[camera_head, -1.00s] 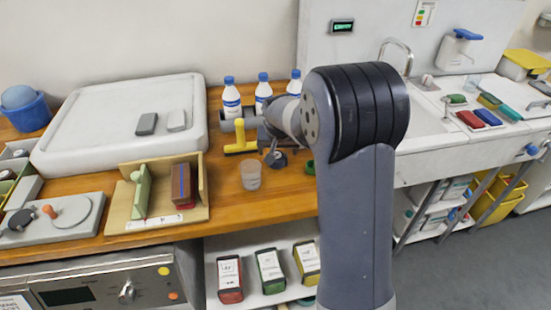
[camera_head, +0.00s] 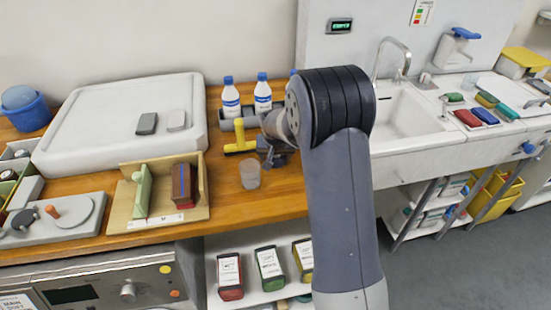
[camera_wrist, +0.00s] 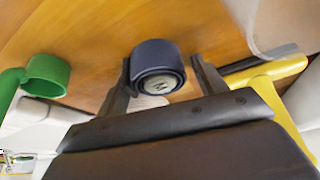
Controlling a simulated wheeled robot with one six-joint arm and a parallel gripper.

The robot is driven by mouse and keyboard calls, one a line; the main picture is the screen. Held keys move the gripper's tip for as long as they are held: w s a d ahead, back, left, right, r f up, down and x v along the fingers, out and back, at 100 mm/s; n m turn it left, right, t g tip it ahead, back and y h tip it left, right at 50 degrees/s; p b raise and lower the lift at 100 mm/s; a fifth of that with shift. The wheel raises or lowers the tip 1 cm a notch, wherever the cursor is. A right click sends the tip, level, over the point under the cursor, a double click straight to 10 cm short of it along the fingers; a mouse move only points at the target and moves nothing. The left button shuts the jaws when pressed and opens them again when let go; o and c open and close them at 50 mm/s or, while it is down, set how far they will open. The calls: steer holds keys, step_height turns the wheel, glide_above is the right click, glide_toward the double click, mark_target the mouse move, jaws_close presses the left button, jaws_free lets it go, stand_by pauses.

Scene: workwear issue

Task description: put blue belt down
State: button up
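The blue belt (camera_wrist: 155,62) is a dark navy roll with a pale round end, between the fingers of my gripper (camera_wrist: 160,72) in the wrist view. The fingers stand close on both sides of it, and it appears gripped. Wooden worktop lies behind the roll; whether it touches the wood I cannot tell. In the head view my gripper (camera_head: 274,156) is low over the wooden counter, right of a yellow-handled tool (camera_head: 240,142). The belt cannot be made out clearly there.
A green roll (camera_wrist: 47,76) lies left in the wrist view. A clear cup (camera_head: 250,176) stands on the counter (camera_head: 275,198) near the gripper. White bottles (camera_head: 231,98) stand behind. A wooden holder (camera_head: 127,208) is left and a sink (camera_head: 402,112) right.

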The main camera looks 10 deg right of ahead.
steer(key=shift+r, duration=0.1)
steer(key=c, duration=0.9)
